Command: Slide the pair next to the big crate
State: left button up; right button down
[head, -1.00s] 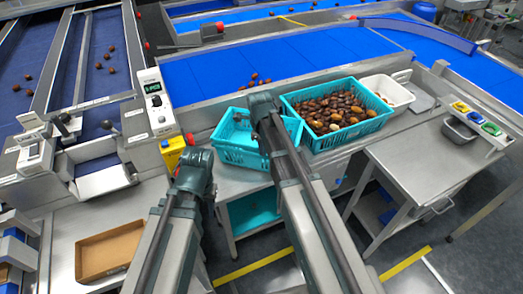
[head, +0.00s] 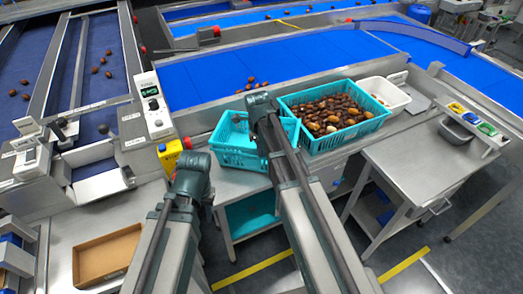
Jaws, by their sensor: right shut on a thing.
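A smaller teal crate (head: 232,157) stands on the steel bench, left of the big teal crate (head: 347,133), which is full of brown dates. The smaller crate looks empty where its inside shows; I cannot tell whether it is two nested crates. Its right side is close to the big crate's left end. My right gripper (head: 259,108) is at the smaller crate's far rim, shut on it, with the fingers mostly hidden by my arm. My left gripper (head: 190,166) is left of the smaller crate, apart from it, its fingers hidden behind its wrist.
A white tub (head: 391,101) stands right of the big crate. A blue belt (head: 300,60) runs behind. A control post (head: 153,105) and yellow box (head: 170,155) stand left. An open cardboard box (head: 107,255) is at the lower left. A steel table (head: 420,165) is at the right.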

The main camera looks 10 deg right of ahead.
jog(key=shift+w+d, duration=0.2)
jog(key=shift+w, duration=0.7)
jog(key=shift+w+d, duration=0.3)
jog(key=shift+w, duration=0.15)
jog(key=c, duration=0.9)
grip_release()
jog(key=o, duration=0.5)
jog(key=shift+w+d+f, duration=0.15)
jog(key=shift+w+f, duration=0.05)
jog(key=shift+w, duration=0.1)
jog(key=shift+c, duration=0.2)
jog(key=shift+s+a, duration=0.15)
jog(key=shift+a, duration=0.05)
jog(key=shift+s, duration=0.15)
jog(key=o, duration=0.4)
jog(key=shift+o, duration=0.2)
